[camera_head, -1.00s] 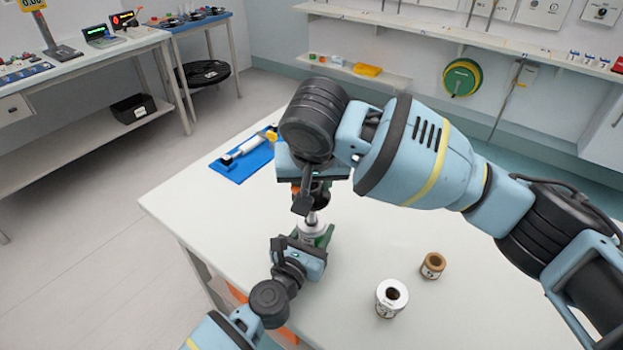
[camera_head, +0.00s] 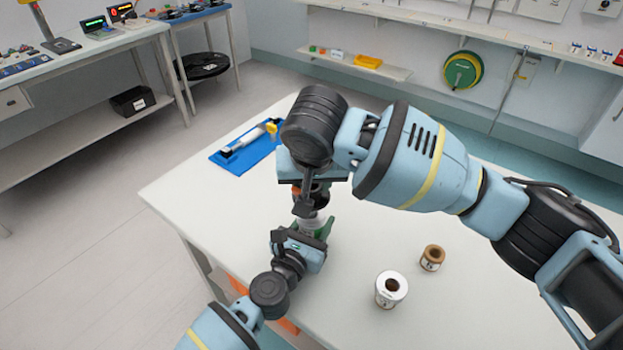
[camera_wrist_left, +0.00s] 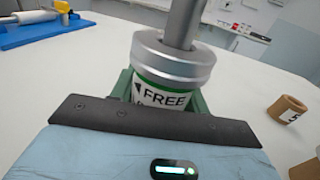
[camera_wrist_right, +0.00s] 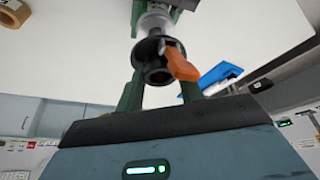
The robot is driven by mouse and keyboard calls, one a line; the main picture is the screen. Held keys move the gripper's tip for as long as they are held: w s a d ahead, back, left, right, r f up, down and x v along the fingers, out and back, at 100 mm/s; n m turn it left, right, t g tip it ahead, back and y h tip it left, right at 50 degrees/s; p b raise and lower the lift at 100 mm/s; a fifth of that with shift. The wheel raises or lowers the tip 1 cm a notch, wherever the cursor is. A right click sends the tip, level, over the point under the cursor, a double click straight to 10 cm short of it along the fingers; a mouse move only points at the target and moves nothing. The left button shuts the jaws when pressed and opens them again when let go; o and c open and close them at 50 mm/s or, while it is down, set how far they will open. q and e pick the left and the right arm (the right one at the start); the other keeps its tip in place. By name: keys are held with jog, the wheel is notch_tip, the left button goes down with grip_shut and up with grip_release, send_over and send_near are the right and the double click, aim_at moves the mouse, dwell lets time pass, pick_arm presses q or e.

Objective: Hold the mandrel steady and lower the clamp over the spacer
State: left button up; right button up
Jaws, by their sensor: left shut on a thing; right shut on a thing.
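The mandrel stands upright, and its grey shaft (camera_wrist_left: 185,22) shows in the left wrist view. A silver ring (camera_wrist_left: 172,62), which looks like the spacer, sits around it above a white and green body marked FREE (camera_wrist_left: 158,97). My left gripper (camera_head: 317,232) is shut on this body, green fingers on both sides. My right gripper (camera_head: 312,196) is above, shut on the black clamp (camera_wrist_right: 158,72) with its orange lever (camera_wrist_right: 181,64). The clamp is around the shaft, close above the silver ring; whether they touch is hidden.
A white roll (camera_head: 391,289) and a smaller brown roll (camera_head: 432,258) stand on the white table (camera_head: 190,195) at the right. A blue tray (camera_head: 237,162) with a white and yellow tool lies at the back left. The table between is clear.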

aim_at(312, 196)
jog(key=shift+f, duration=2.3)
jog(key=o, duration=1.1)
jog(key=shift+o, duration=0.2)
jog(key=v, duration=1.2)
pick_arm(q)
jog(key=o, duration=1.2)
jog(key=v, duration=1.2)
